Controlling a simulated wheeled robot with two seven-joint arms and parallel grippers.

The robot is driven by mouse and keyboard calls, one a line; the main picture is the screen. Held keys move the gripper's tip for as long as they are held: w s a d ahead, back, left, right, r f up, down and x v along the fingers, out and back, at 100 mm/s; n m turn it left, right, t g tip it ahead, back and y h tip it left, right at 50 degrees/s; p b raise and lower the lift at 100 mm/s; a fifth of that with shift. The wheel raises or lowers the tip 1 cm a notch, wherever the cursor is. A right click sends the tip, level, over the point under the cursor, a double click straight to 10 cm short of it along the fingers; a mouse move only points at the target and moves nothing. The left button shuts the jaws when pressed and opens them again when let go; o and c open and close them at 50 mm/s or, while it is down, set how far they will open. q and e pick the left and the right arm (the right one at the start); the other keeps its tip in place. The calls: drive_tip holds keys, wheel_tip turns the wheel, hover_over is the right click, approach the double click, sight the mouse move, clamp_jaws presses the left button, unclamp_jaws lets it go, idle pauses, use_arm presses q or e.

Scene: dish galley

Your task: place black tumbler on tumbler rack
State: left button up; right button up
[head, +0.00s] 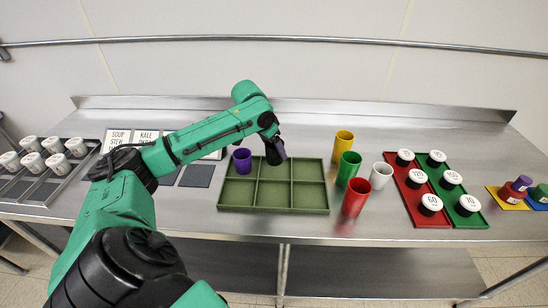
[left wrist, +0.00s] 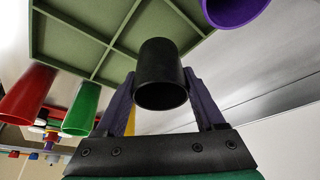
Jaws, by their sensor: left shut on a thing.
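The black tumbler (head: 272,158) is held between the fingers of my left gripper (head: 276,150), at the back middle compartment of the green tumbler rack (head: 273,210). In the left wrist view the black tumbler (left wrist: 162,72) sits between both fingers of the gripper (left wrist: 160,85), with the rack (left wrist: 85,28) behind it. I cannot tell whether the tumbler touches the rack floor. A purple tumbler (head: 242,161) stands in the back left compartment. The other compartments look empty. My right gripper is not in view.
Yellow (head: 343,144), green (head: 348,169), red (head: 356,197) and white (head: 381,175) tumblers stand right of the rack. Red (head: 412,209) and green (head: 464,211) trays with lidded cups lie further right. Labelled cups on a grey rack (head: 38,196) are at the left.

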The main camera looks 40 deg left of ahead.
sight(276, 159)
use_arm(q)
drive_tip(key=f, duration=0.4)
drive_tip(key=shift+w+d+f, duration=0.15)
drive_tip(key=shift+d+f, duration=0.05)
drive_tip(key=shift+a, duration=0.1)
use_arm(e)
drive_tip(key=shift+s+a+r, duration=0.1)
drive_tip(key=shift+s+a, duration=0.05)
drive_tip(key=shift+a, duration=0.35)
use_arm(q)
drive_tip(key=o, duration=1.3)
drive_tip(key=shift+f, duration=0.1)
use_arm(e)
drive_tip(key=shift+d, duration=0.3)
use_arm(q)
drive_tip(key=b+v, duration=0.1)
drive_tip(key=v, duration=1.1)
drive_tip(key=shift+b, duration=0.3)
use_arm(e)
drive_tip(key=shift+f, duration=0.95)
